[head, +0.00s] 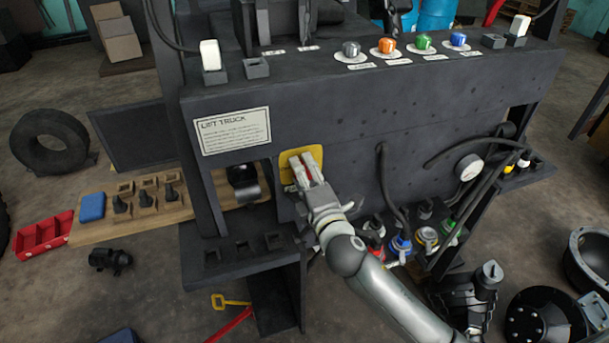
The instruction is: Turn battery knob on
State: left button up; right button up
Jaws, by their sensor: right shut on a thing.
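The battery knob is a red piece on a yellow plate (288,164) on the dark front panel of the forklift, right of the lift truck label. My right gripper (304,168) is at the plate, its fingers closed around the red knob (307,170). The fingers hide most of the knob, so its exact angle is hard to tell. My right arm reaches up to it from the lower right. My left gripper is not in the head view.
A row of grey, orange, green and blue knobs (387,46) sits on the console top. Hoses and coloured caps (400,243) crowd the shelf right of my right arm. A dark slotted ledge (240,250) lies below left. A tyre (50,141) stands on the floor at left.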

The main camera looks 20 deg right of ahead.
jog(key=shift+m, duration=1.6)
jog(key=o, duration=1)
jog(key=s, duration=1.2)
jog(key=shift+d, duration=0.25)
jog(key=shift+f, duration=0.1)
